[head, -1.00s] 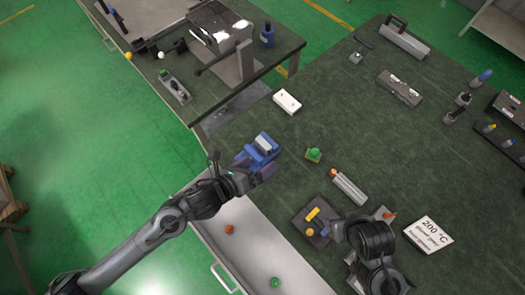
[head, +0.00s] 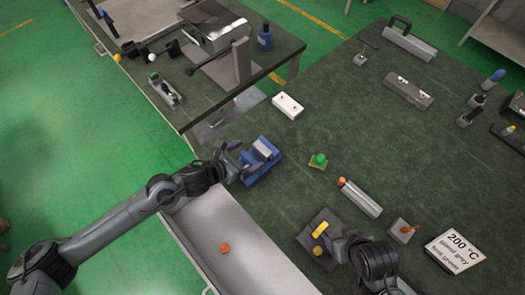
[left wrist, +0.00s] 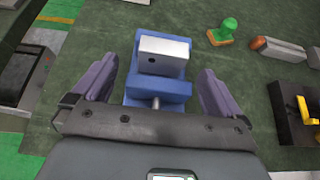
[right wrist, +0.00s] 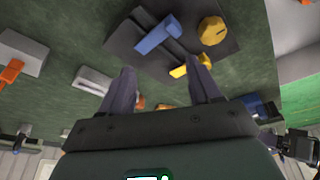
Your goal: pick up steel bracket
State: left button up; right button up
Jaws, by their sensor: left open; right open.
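A pale steel block with a dark hole, which looks like the steel bracket (left wrist: 163,55), sits at the top of a blue vise (left wrist: 158,92). In the head view the vise (head: 261,163) stands near the table's left edge. My left gripper (head: 240,166) is at the vise's left side there. In the left wrist view its open purple fingers (left wrist: 157,75) lie on either side of the vise, with gaps and nothing held. My right gripper (head: 345,243) is open and empty beside a dark fixture (head: 318,238) with yellow parts, partly hidden by the arm.
A green stamp-like piece (head: 318,161) and a grey bar with an orange end (head: 361,198) lie right of the vise. A white box (head: 288,105) lies behind it.

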aim_at(259, 151)
pick_arm(q)
jog(key=shift+s+x, duration=0.2)
jog(key=shift+x, duration=2.55)
jog(key=shift+d, duration=0.15)
jog(key=c, duration=1.1)
jog(key=shift+c, duration=0.7)
jog(key=shift+r, duration=0.1)
